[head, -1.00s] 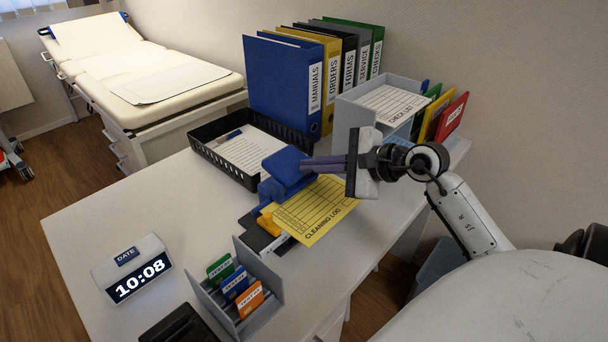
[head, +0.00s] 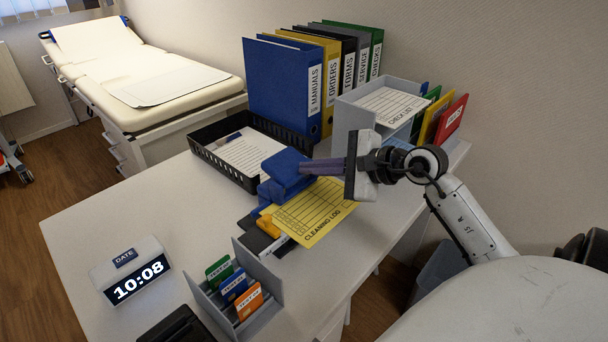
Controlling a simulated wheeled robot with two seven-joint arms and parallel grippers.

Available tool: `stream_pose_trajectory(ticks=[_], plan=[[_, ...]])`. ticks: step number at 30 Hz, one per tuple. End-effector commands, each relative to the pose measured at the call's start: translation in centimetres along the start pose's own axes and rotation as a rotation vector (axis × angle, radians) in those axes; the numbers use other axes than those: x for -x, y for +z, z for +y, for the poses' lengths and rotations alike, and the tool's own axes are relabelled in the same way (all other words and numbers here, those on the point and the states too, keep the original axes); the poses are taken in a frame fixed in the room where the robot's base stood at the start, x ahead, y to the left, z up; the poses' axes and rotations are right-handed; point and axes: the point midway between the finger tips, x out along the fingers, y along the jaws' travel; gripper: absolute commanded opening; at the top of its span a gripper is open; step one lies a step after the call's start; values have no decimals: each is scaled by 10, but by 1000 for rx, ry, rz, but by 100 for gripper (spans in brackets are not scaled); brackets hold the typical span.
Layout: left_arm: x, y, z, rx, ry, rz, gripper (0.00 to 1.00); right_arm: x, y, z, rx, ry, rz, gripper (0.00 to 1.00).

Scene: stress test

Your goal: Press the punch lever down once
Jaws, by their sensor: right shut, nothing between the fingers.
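The blue punch (head: 284,176) stands on the desk with its broad lever on top. A yellow cleaning log sheet (head: 318,208) lies at its front right, one edge at the punch. My right gripper (head: 305,167) comes in from the right, its fingers shut and empty. Its fingertips are at the right end of the lever, overlapping it in the head view; I cannot tell if they touch. My left gripper is not in view.
A black tray (head: 205,158) with papers sits behind the punch, binders (head: 283,88) behind that. A grey card holder (head: 268,305) and a clock (head: 130,268) stand in front. A grey file rack (head: 345,118) is at back right.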

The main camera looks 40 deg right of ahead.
Motion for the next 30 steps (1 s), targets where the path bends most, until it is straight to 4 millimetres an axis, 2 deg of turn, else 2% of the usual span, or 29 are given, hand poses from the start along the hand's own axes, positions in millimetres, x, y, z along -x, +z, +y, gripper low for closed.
stream_pose_trajectory(ticks=[30], plan=[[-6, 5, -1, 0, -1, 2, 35, -9, -10, 13, -6, 19, 12, 0]])
